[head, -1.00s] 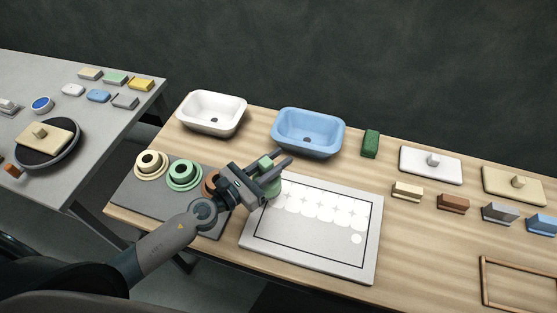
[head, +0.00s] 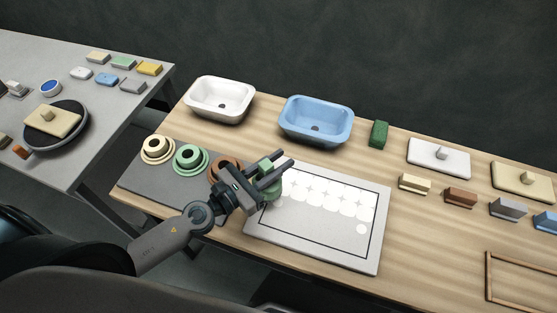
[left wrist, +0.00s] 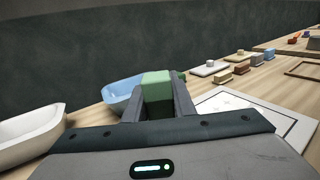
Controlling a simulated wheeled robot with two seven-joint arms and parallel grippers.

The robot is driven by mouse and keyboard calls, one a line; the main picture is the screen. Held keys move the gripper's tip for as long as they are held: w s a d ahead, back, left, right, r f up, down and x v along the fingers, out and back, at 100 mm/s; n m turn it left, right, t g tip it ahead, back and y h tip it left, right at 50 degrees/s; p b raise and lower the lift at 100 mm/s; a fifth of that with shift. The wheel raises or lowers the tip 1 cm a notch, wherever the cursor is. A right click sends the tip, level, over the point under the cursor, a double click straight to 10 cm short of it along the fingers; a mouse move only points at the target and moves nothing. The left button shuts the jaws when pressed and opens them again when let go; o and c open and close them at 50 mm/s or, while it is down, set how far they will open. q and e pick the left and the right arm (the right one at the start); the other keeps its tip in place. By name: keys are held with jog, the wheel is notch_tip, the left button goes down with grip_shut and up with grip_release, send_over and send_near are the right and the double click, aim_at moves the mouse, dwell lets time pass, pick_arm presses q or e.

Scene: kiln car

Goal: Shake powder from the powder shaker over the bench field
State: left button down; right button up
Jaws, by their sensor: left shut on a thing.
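My left gripper (head: 272,174) is shut on the green powder shaker (head: 267,184), seen over the left edge of the bench field. The shaker also shows between the fingers in the left wrist view (left wrist: 157,92). The bench field (head: 312,236) is a pale board with a dark outline. Overlapping round white powder patches (head: 322,197) cover its far part, and a lone spot (head: 361,229) lies near its right side. Its near part looks bare. The arm and shaker hide part of the left edge. My right gripper is out of view.
A white basin (head: 220,98) and a blue basin (head: 316,120) stand behind the field, with a green block (head: 379,133) beside them. Ringed pots, including a green one (head: 190,158), sit on a grey mat at left. Several blocks and a wooden frame (head: 488,282) are at right.

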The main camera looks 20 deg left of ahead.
pick_arm(q)
jog(key=shift+d+r, duration=0.1)
jog(key=shift+d, duration=0.05)
jog(key=s+d+p, duration=0.1)
jog(key=d+p, duration=0.4)
jog(key=d, duration=2.5)
jog(key=shift+d, duration=0.4)
jog(key=shift+a, duration=0.15)
